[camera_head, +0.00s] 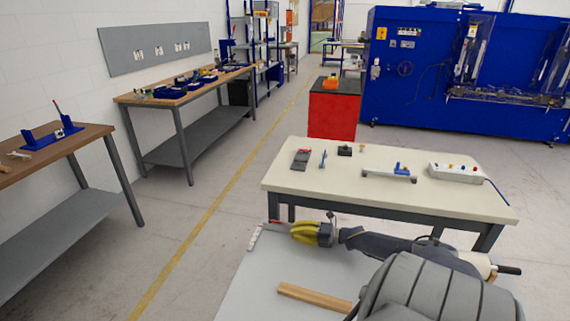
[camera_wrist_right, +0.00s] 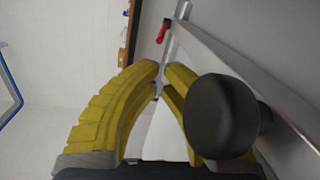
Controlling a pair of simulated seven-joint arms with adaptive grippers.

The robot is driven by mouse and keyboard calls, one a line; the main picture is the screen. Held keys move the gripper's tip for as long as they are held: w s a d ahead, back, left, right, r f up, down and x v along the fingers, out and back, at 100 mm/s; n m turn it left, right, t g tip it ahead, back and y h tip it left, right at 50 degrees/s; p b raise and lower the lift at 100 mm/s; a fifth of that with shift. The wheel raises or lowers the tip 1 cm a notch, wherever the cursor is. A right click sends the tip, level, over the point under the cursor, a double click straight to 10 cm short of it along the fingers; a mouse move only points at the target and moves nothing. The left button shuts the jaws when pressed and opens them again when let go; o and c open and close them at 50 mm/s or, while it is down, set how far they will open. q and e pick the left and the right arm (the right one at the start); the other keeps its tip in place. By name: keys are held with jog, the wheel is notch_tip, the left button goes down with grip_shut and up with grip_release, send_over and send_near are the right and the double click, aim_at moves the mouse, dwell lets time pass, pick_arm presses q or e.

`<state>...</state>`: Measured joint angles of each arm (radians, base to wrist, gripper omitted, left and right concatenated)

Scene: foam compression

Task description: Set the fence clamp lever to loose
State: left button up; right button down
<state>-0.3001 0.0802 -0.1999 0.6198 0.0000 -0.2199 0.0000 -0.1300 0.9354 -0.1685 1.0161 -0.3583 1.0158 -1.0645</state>
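My right gripper (camera_head: 291,229), with yellow ribbed fingers, points left over the near grey surface in the head view. In the wrist view its fingertips (camera_wrist_right: 163,66) are close together with a narrow gap. I see nothing clearly held, and I cannot tell how far it is opened. A small red lever (camera_head: 275,222) shows just beyond the fingertips; I take it to be the fence clamp lever. It also shows in the wrist view (camera_wrist_right: 163,31), beside a grey metal rail (camera_wrist_right: 211,52) and apart from the fingers. Its exact setting is unclear. My left gripper is not in view.
A dark round knob (camera_wrist_right: 222,116) stands close to the right finger in the wrist view. A white strip (camera_head: 255,238) and a wooden bar (camera_head: 313,298) lie on the near surface (camera_head: 235,297). A cream table (camera_head: 300,183) with small fixtures and a power strip (camera_head: 457,173) stands behind.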

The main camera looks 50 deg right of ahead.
jog(key=shift+v, duration=2.6)
